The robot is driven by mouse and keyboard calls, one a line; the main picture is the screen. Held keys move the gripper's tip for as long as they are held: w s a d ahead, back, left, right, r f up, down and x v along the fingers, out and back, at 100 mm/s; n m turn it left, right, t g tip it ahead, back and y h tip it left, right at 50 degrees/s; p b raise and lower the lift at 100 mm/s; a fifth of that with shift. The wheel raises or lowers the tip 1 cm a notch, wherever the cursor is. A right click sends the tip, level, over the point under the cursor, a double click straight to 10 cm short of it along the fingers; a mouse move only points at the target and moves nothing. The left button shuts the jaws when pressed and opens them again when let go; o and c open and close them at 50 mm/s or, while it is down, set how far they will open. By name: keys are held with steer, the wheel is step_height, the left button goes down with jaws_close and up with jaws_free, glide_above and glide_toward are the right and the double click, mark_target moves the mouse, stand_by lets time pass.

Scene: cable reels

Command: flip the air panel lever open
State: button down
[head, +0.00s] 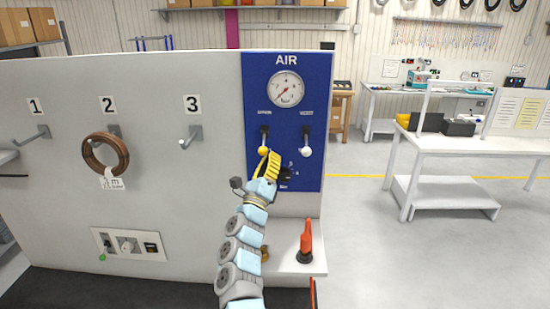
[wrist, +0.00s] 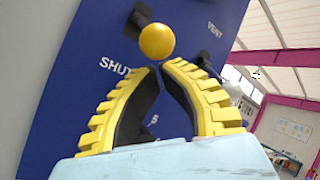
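The blue AIR panel (head: 255,90) carries two black levers side by side below a round gauge (head: 286,89). The left lever hangs down and ends in a yellow ball knob (head: 264,149). The right lever hangs down with a white ball knob (head: 305,151). In the wrist view the yellow knob (wrist: 157,41) is just beyond my fingertips, with the word SHUT on the panel to its left. My gripper (head: 268,155) has yellow ribbed fingers, and their tips (wrist: 162,66) come together with nothing seen between them. Whether they touch the knob I cannot tell.
The grey board (head: 60,85) left of the panel has numbered pegs, with a brown cable coil (head: 106,152) on peg 2. An orange-handled tool (head: 305,240) stands on a low ledge below the panel. White workbenches (head: 475,145) stand to the right across open floor.

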steer(key=shift+s+r+y+p, duration=0.2)
steer(key=shift+r+y+p, duration=0.15)
steer(key=shift+p, duration=0.6)
steer(key=shift+s+n+g+p, duration=0.1)
steer(key=shift+n+g+p, duration=0.3)
steer(key=shift+g+p, duration=0.15)
steer(key=shift+s+r+p, duration=0.15)
steer(key=shift+p, duration=0.35)
